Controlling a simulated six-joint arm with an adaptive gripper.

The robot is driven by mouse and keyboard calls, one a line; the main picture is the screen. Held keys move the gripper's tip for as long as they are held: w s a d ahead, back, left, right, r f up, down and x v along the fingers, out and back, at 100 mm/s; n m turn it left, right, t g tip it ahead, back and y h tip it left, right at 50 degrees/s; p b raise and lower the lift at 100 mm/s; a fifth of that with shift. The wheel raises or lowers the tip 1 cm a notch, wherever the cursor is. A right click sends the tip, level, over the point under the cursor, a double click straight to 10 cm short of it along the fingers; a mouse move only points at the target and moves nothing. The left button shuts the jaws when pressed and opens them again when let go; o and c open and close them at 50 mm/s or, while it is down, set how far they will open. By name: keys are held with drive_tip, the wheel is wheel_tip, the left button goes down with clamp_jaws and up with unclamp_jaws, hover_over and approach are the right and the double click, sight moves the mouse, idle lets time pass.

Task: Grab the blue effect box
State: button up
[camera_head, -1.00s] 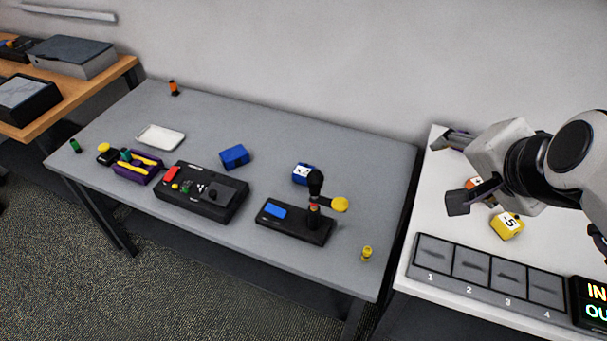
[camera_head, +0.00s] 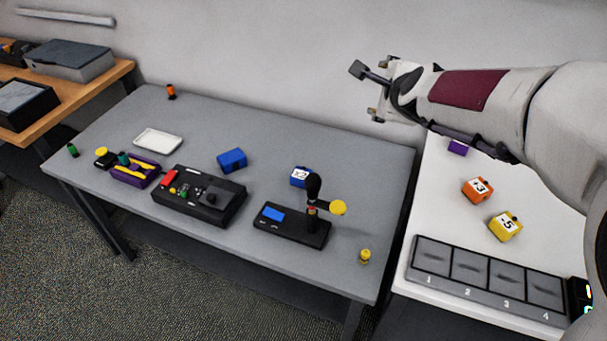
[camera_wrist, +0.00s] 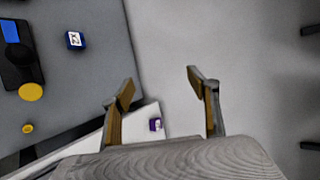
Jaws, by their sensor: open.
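A blue box with a white "x2" face (camera_head: 300,177) sits on the grey table (camera_head: 330,145), behind the black device with a lever. It also shows at the upper left of the wrist view (camera_wrist: 75,40). A second blue box (camera_head: 232,160), with no label visible, lies further left on the same table. My gripper (camera_head: 366,92) is open and empty, in the air above the grey table's back right corner. In the wrist view its fingers (camera_wrist: 160,88) are spread apart with nothing between their tips, and the x2 box is left of them.
A black device (camera_head: 292,228) with a lever and yellow disc stands just in front of the x2 box. The white table (camera_head: 445,205) holds an orange box (camera_head: 477,190), a yellow box (camera_head: 505,227), a purple box (camera_head: 457,147) and a numbered slot tray (camera_head: 487,280). The wall is close behind.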

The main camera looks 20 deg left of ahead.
drive_tip(key=w+a+f+m+t, duration=0.1)
drive_tip(key=w+a+f+m, duration=0.5)
drive_tip(key=a, duration=0.2)
drive_tip(key=m+t+h, duration=0.2)
drive_tip(key=m+h, duration=0.2)
drive_tip(key=m, duration=0.7)
hover_over(297, 178)
drive_tip(key=w+d, duration=0.2)
drive_tip(key=w, duration=0.2)
wheel_tip(297, 178, down, 18)
drive_tip(key=s+f+m, duration=0.1)
drive_tip(key=s+f, duration=0.2)
drive_tip(key=f, duration=0.1)
drive_tip(key=s+a+f+m, duration=0.1)
drive_tip(key=s+f, duration=0.2)
drive_tip(key=f, duration=0.1)
drive_tip(key=s+a+f+m+h, duration=0.1)
drive_tip(key=s+f, duration=0.2)
drive_tip(key=f, duration=0.1)
drive_tip(key=shift+s+f, duration=0.15)
drive_tip(key=shift+s, duration=0.05)
drive_tip(key=shift+x, duration=1.35)
drive_tip(key=shift+w+f, duration=0.1)
drive_tip(key=shift+w, duration=0.05)
